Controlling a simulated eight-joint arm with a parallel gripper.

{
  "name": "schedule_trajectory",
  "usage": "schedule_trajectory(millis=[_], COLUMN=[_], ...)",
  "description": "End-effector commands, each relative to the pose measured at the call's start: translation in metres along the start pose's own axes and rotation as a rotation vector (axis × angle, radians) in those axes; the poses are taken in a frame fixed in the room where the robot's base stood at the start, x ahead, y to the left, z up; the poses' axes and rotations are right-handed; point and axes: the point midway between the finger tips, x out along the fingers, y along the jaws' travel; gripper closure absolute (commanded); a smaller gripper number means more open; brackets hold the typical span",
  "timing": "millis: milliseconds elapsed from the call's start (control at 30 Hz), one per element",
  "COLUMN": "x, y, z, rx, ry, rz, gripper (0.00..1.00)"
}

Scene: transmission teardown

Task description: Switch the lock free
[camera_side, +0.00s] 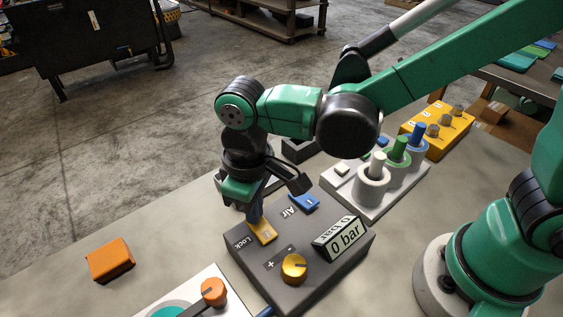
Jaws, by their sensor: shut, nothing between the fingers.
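The lock switch is a yellow rocker (265,234) beside the word "Lock" on a dark grey control box (300,290). My gripper (257,216) points down over this switch, shut and empty. Its tips are at the upper end of the yellow rocker, touching it or just above; I cannot tell which. The tips hide part of the rocker, and I cannot read which way it is set.
The box also carries a blue "Air" switch (305,202), a yellow knob (294,267) and a display (340,236) reading "0 bar". A white block with coloured pegs (373,172) stands behind right. An orange block (110,260) lies left, with clear table around it.

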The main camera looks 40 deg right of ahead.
Motion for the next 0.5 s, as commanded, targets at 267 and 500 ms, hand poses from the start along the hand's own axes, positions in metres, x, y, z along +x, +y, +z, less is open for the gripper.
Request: schedule_trajectory(millis=[267, 500], x=[0.0042, 0.0007], y=[0.0, 0.0], z=[0.0003, 0.0003], rx=[0.0, 0.0], ry=[0.0, -0.001], rz=[0.0, 0.0], gripper=[1.0, 1.0])
